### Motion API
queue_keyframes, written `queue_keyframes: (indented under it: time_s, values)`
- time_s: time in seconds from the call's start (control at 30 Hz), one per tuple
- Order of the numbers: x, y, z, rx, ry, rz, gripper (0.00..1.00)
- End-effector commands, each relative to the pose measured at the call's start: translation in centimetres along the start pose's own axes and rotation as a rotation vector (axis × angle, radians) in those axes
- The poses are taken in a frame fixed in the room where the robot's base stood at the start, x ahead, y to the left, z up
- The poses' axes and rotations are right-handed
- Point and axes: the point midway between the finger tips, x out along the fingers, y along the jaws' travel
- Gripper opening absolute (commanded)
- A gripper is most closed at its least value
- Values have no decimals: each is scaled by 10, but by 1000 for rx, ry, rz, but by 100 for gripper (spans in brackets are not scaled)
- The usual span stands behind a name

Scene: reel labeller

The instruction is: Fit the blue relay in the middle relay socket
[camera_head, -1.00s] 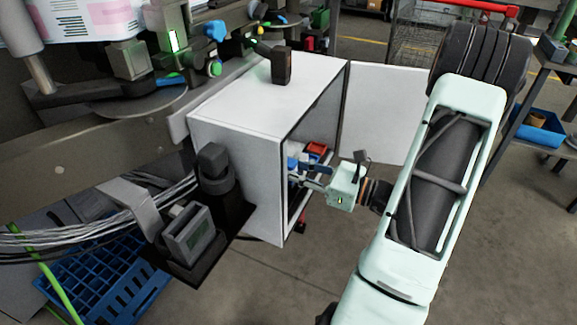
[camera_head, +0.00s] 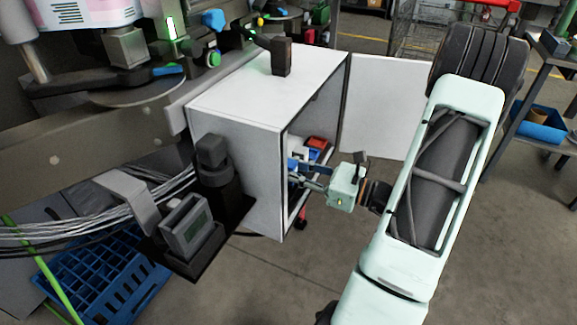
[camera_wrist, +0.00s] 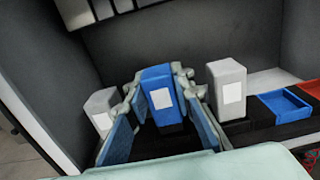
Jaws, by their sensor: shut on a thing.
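The blue relay (camera_wrist: 157,76), with a white label on its front, stands upright between the fingers of my gripper (camera_wrist: 160,92) in the wrist view. The fingers are closed on its two sides. It is between two grey relays, one on the left (camera_wrist: 101,106) and one on the right (camera_wrist: 226,86), in a row along the cabinet's back. A dark base shows under the blue relay. The middle socket is hidden, and I cannot tell whether the relay is fully seated. In the head view my gripper (camera_head: 300,176) reaches inside the cabinet opening.
The white cabinet (camera_head: 262,88) has its door (camera_head: 385,108) swung open to the right. A blue tray (camera_wrist: 283,104) and a red tray (camera_wrist: 313,88) lie right of the relays. Cabinet walls stand close on the left and behind. Open floor lies below the arm.

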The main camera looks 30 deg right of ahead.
Motion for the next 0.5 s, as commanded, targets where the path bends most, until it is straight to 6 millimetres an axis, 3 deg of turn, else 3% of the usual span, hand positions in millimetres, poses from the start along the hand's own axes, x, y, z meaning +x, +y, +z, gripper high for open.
queue_keyframes:
  time_s: [0.4, 0.43, 0.5]
  values:
    - [0, 0, -6, 0, 0, 0, 0]
    - [0, 0, -6, 0, 0, 0, 25]
    - [0, 0, -6, 0, 0, 0, 33]
